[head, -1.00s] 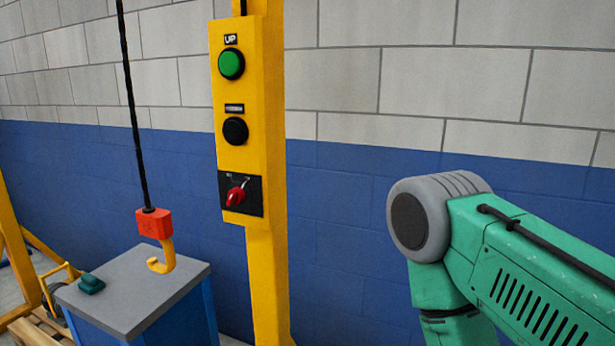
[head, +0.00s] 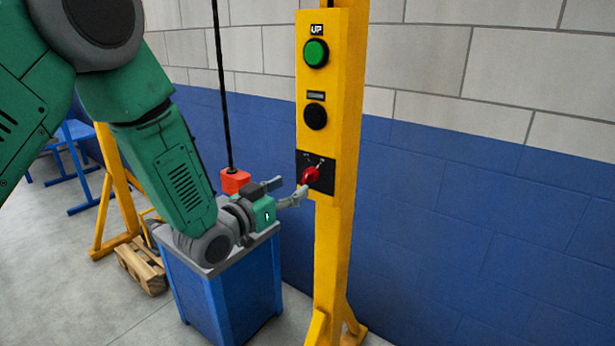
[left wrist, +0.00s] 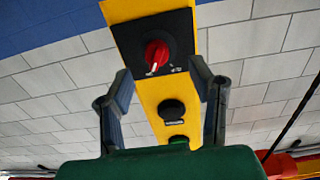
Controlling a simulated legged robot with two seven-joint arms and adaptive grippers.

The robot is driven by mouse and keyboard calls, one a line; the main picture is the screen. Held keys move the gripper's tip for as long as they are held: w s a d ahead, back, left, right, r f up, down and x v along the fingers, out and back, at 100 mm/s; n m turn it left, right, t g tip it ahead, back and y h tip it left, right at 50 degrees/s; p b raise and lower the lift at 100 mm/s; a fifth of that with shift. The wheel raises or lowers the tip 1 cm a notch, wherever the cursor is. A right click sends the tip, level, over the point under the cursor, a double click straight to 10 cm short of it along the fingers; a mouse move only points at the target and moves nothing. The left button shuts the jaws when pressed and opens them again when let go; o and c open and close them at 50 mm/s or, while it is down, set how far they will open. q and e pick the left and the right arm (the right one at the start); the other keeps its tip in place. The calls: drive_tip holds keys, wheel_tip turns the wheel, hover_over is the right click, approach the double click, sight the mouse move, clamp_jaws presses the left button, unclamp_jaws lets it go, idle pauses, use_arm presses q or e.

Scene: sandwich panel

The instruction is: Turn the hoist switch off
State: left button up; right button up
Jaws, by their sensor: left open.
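The hoist switch is a red rotary knob (head: 310,176) on a black plate, low on the yellow control box (head: 346,90). My left gripper (head: 289,190) is open, its fingertips just left of and near the knob in the head view. In the left wrist view the red knob (left wrist: 157,53) lies ahead, beyond and between the two open fingers (left wrist: 165,90). Whether a finger touches it I cannot tell. A green button (head: 315,53) marked UP and a black button (head: 316,116) sit above the switch. My right gripper is not in view.
A blue cabinet (head: 215,290) with a grey top stands below my left gripper. A red hoist hook block (head: 235,181) hangs on a black cable behind the gripper. The wall right of the post is clear.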

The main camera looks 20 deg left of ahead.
sight(305, 179)
use_arm(q)
drive_tip(key=x, duration=0.3)
drive_tip(key=d+x, duration=0.1)
drive_tip(key=x, duration=0.1)
drive_tip(key=shift+w+d, duration=0.1)
drive_tip(key=shift+w, duration=0.4)
drive_tip(key=shift+a, duration=0.3)
drive_tip(key=shift+c, duration=0.8)
drive_tip(key=c, duration=0.7)
clamp_jaws()
drive_tip(key=shift+d+r, duration=0.1)
drive_tip(key=shift+d, duration=0.1)
